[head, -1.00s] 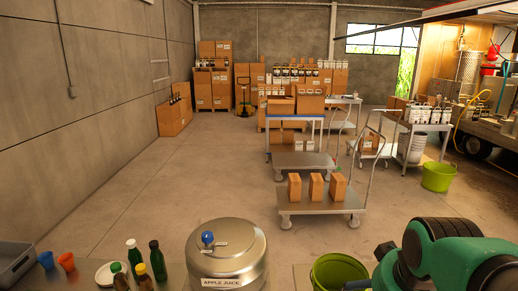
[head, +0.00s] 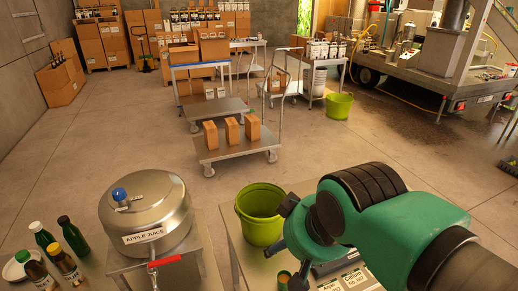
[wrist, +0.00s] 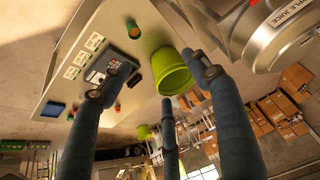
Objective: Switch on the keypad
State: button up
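I cannot make out a keypad for certain. A dark boxy device (head: 335,262) sits on the near table, partly hidden under my arm. In the wrist view a dark device with a pale label (wrist: 118,66) shows on the tabletop, partly behind one finger; it may be the same device. My gripper (wrist: 155,80) has its three blue-grey fingers spread, with nothing between them. In the head view my gripper (head: 290,240) is above the table, right of the green bucket, mostly hidden by my wrist.
A steel apple juice drum (head: 147,213) stands left of the green bucket (head: 262,213). Several bottles (head: 55,250) stand at the lower left. Small label cards (head: 350,280) lie at the table's near side. Trolleys with cartons (head: 235,140) stand farther back, with open floor around them.

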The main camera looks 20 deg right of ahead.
jog(key=shift+w+d+r, duration=0.1)
jog(key=shift+w, duration=0.05)
jog(key=c, duration=1.3)
jog(key=shift+w+d+r+n, duration=0.15)
jog(key=shift+w+d+n, duration=0.15)
jog(key=shift+w, duration=0.2)
grip_shut()
jog(key=w+d+f+n+g+h+p, duration=0.1)
jog(key=w+d+f+n+g+p, duration=0.1)
jog(key=w+d+n, duration=0.5)
jog(key=w+d+f+n+g+p, duration=0.1)
jog(key=w+d+n+g, duration=0.1)
jog(key=w+d, duration=0.9)
jog(key=w+d+f+n+g+p, duration=0.1)
jog(key=w+d+f+n, duration=0.2)
jog(key=d+f, duration=0.6)
jog(key=w+d+f+n+g+y+p, duration=0.1)
jog(key=w+d+f+n, duration=0.3)
jog(key=d+f, duration=0.6)
jog(key=shift+d+n+g, duration=0.5)
jog(key=shift+d+n, duration=0.2)
jog(key=shift+d, duration=0.15)
